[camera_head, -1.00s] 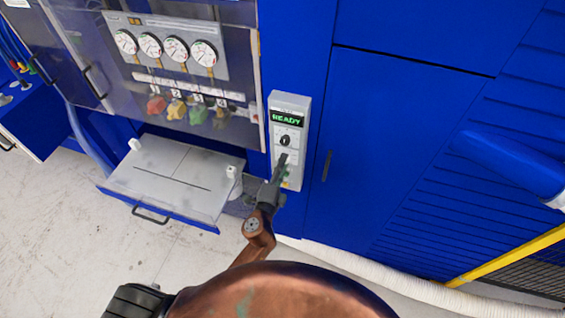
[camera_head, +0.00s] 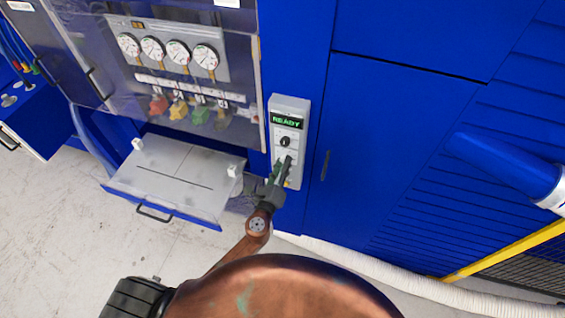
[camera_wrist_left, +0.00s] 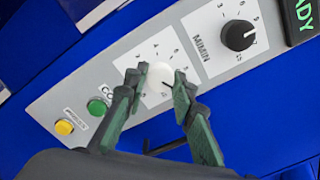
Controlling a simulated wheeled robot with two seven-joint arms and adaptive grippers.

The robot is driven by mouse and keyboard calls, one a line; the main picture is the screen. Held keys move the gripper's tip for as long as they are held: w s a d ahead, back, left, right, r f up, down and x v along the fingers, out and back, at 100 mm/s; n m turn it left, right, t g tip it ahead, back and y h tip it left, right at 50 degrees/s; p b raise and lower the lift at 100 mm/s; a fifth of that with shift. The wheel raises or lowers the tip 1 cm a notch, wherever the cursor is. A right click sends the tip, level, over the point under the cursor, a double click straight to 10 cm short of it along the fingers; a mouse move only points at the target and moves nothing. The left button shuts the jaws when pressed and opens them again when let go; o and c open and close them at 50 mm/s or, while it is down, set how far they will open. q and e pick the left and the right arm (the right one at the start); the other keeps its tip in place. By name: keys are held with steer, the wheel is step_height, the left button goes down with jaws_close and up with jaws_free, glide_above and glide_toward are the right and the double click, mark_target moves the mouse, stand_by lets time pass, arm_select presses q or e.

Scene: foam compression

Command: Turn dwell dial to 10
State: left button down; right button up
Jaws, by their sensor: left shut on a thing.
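The grey control panel (camera_head: 302,105) is on the blue cabinet. In the left wrist view, a white dial (camera_wrist_left: 159,78) sits on a pale plate with numbers around it, partly covered by my fingers. A black dial (camera_wrist_left: 237,35) marked "MIM/N" is up and right of it; it also shows in the head view (camera_head: 285,141). My left gripper (camera_wrist_left: 160,82) has a finger on each side of the white dial and is shut on it. In the head view my left gripper (camera_head: 283,165) covers the panel's lower part. The dial's setting and name are hidden. My right gripper is not in view.
A green display (camera_head: 286,121) reads READY above the dials. A green button (camera_wrist_left: 97,106) and a yellow button (camera_wrist_left: 64,127) are beside the white dial, close to my left finger. A drawer-like tray (camera_head: 165,180) stands out left of the panel, near my left arm.

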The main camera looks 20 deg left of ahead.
arm_select(q)
steer(key=shift+f+m, duration=0.1)
steer(key=shift+m, duration=0.4)
steer(key=c, duration=1.6)
jaws_free()
steer(key=shift+s, duration=0.1)
steer(key=s, duration=1.1)
steer(key=shift+s+a, duration=0.2)
steer(key=shift+s, duration=0.2)
